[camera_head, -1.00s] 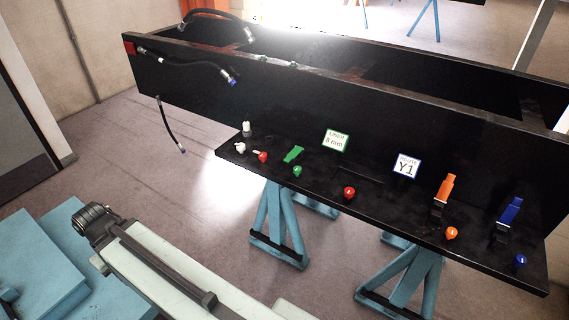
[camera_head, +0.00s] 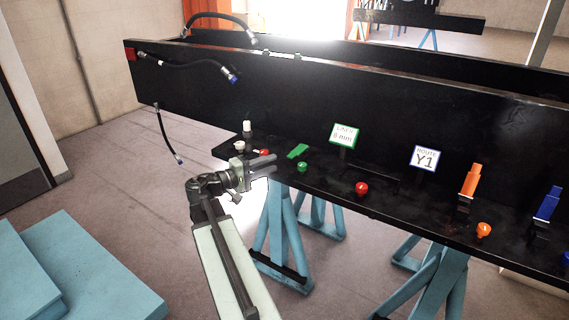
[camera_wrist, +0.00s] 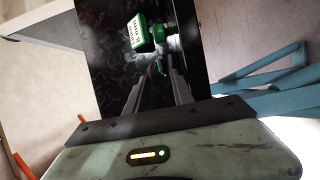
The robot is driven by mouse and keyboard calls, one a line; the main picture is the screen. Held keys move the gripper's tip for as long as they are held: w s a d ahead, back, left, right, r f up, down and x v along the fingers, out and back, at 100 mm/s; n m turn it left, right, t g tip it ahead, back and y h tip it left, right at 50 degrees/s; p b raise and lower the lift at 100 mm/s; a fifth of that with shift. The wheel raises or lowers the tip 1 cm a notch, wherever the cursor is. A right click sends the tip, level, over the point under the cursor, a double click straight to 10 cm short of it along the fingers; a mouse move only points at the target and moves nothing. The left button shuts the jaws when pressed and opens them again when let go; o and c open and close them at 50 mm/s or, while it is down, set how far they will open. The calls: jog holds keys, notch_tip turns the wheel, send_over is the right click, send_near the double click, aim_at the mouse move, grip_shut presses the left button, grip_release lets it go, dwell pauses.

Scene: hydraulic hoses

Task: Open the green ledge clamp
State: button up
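The green ledge clamp (camera_head: 298,151) sits on the black ledge, its green lever lying low and slanted. A green knob (camera_head: 303,167) is at the ledge front just below it. My gripper (camera_head: 267,165) is left of the clamp, near the ledge's front edge, pointing right, its fingers apart with nothing seen between them. In the wrist view my gripper (camera_wrist: 156,75) has two spread fingers reaching toward green parts. No contact is visible.
A green-framed sign (camera_head: 345,134) reading "LINER 8 mm" stands right of the clamp. A red knob (camera_head: 361,188), an orange clamp (camera_head: 470,180) and a blue clamp (camera_head: 547,204) are further right. A white fitting (camera_head: 247,127) and another red knob (camera_head: 263,153) are close to my gripper.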

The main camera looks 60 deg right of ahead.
aim_at(285, 168)
jog(key=x, duration=0.6)
jog(key=shift+s+d, duration=0.15)
jog(key=shift+d, duration=0.25)
grip_shut()
jog(key=shift+f, duration=0.1)
dwell(0.8)
